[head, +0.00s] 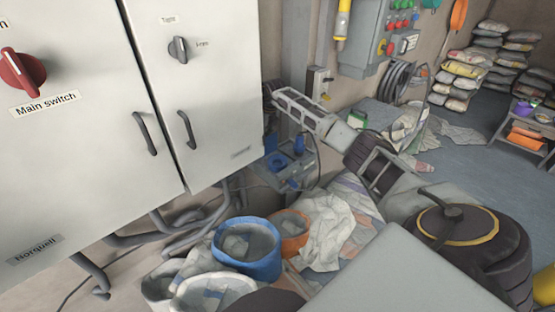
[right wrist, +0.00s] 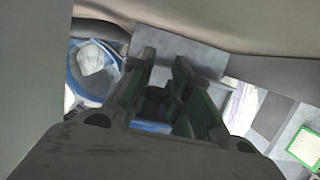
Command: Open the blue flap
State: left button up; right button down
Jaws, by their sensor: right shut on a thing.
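A grey socket box (head: 303,165) with several blue parts stands low beside the white cabinet's right edge. A blue flap (head: 279,160) shows on it; its hinge and how far it stands open cannot be made out. My right arm reaches in from the right, and its gripper (head: 270,117) is at the cabinet edge, just above the box and partly hidden. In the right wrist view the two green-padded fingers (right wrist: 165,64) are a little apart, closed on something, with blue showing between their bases. The contact itself is dark and unclear. My left gripper is not in view.
The white cabinet (head: 85,120) with a red main switch (head: 22,72) fills the left. A blue bucket (head: 262,268) and an orange bucket (head: 290,243) stand below the box. Crumpled sheets (head: 328,225) lie beside them. Pipes (head: 150,238) run under the cabinet.

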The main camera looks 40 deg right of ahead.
jog(key=c, duration=2.2)
grip_release()
jog(key=shift+w, duration=0.45)
grip_shut()
jog(key=o, duration=1.2)
grip_release()
jog(key=shift+c, duration=0.2)
jog(key=shift+w+r+p, duration=0.15)
jog(key=shift+r+p, duration=0.55)
jog(key=shift+r, duration=0.4)
jog(key=shift+w+r+p, duration=0.15)
jog(key=shift+r+p, duration=0.55)
jog(key=shift+r, duration=0.4)
jog(key=shift+r, duration=0.1)
jog(key=shift+r+p, duration=1.7)
jog(key=shift+r, duration=0.7)
jog(key=shift+s+a+f, duration=0.1)
